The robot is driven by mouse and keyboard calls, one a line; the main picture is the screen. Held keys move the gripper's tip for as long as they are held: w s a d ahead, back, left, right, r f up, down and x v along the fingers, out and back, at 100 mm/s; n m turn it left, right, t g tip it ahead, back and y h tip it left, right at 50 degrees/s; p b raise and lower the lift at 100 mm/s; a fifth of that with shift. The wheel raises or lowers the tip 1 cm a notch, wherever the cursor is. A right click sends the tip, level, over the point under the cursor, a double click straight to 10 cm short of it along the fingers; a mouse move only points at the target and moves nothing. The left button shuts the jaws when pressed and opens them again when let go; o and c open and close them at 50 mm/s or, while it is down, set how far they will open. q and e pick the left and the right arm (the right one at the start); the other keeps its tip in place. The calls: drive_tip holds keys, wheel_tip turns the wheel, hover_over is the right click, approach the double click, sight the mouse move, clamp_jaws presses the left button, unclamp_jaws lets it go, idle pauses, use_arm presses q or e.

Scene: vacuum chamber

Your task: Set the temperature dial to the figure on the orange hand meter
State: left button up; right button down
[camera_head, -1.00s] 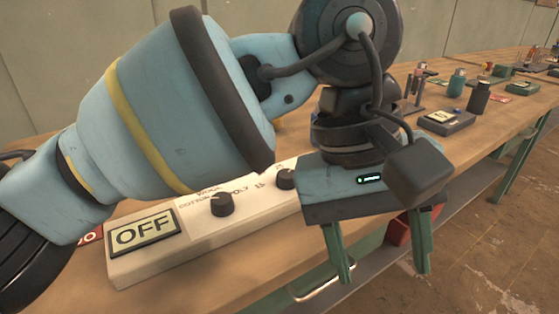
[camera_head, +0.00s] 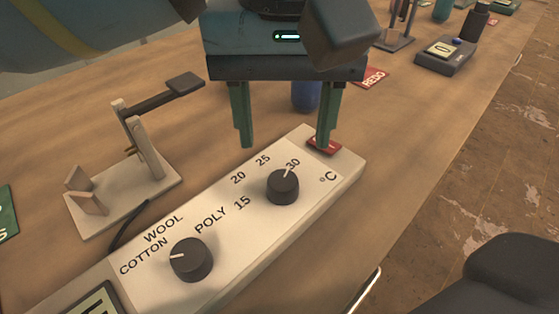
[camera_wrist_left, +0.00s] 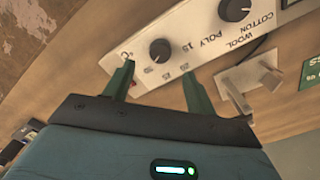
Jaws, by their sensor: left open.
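The temperature dial (camera_head: 283,187) is a black knob on a cream control box (camera_head: 232,228). Its white mark points to 30, among the printed figures 15, 20, 25 and 30 with °C. It also shows in the left wrist view (camera_wrist_left: 160,50). A second black knob (camera_head: 191,260) has its mark toward COTTON. My left gripper (camera_head: 284,146) is open and empty, its two green fingers pointing down around the far side of the temperature dial, apart from it. I do not make out an orange hand meter in these frames.
A wooden stand with a dark lever (camera_head: 150,150) is left of the box. A red card (camera_head: 372,77), a blue object (camera_head: 306,96) and a grey device with a display (camera_head: 445,56) lie beyond. The bench edge runs along the right. The box's display (camera_head: 95,301) is cut off.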

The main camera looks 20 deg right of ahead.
sight(283, 180)
use_arm(q)
wheel_tip(283, 180, down, 6)
drive_tip(key=shift+w+f+b, duration=0.1)
drive_tip(key=shift+b, duration=0.6)
drive_tip(key=shift+f, duration=0.7)
drive_tip(key=shift+c, duration=0.2)
drive_tip(key=c, duration=0.7)
drive_tip(key=shift+c, duration=1.2)
